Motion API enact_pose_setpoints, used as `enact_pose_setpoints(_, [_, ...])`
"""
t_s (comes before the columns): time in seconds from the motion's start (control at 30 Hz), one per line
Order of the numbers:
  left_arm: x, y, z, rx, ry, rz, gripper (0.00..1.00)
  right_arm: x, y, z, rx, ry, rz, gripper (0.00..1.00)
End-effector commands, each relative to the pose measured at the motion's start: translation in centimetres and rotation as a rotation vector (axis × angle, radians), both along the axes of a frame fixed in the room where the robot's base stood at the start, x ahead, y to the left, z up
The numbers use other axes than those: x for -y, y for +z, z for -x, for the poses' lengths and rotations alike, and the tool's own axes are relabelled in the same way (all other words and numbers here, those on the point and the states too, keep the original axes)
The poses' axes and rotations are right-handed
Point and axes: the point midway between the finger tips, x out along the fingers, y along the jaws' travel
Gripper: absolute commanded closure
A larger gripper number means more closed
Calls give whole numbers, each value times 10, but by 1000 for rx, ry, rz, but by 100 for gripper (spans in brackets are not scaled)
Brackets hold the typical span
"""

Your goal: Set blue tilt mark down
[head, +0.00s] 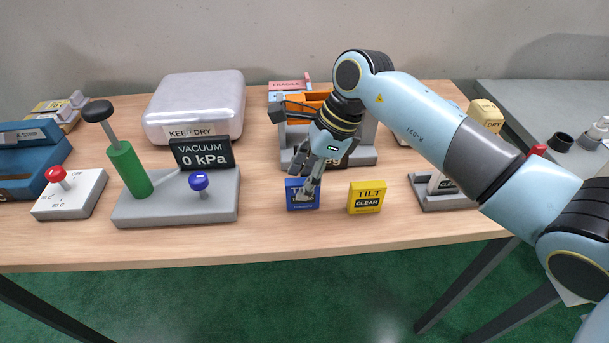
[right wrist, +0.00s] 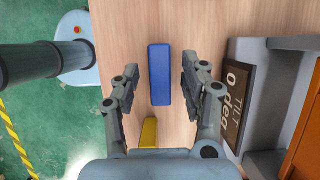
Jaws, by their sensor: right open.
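The blue tilt mark (head: 303,194) is a small blue block standing on the wooden table near its front edge, left of a yellow block (head: 366,197) that reads TILT CLEAR. My right gripper (head: 308,187) is over the blue mark from behind and above, and hides part of its face. In the right wrist view the blue mark (right wrist: 159,74) lies between the two open fingers (right wrist: 158,85), with a gap on each side. The yellow block (right wrist: 149,132) shows lower there. My left gripper is not in view.
A grey stand with a TILT 0 deg display (right wrist: 236,92) is close behind the blue mark. The vacuum station (head: 176,208) with a green lever is to the left. A grey holder (head: 440,201) is to the right.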

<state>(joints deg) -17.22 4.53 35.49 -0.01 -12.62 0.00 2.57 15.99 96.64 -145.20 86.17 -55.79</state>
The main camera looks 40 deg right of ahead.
Motion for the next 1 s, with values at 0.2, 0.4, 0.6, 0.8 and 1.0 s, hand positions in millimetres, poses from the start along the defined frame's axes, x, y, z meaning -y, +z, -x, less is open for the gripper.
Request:
enact_pose_setpoints(0.2, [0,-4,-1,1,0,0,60,9,23,4,4,2,5,55])
enact_pose_setpoints(0.4, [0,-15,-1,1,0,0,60,25,65,13,5,3,8,55])
enact_pose_setpoints(0.6, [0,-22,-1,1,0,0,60,36,99,21,2,0,5,55])
enact_pose_setpoints(0.8, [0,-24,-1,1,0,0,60,39,113,24,0,1,1,55])
enact_pose_setpoints(1.0, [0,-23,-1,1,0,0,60,39,114,24,0,0,0,55])
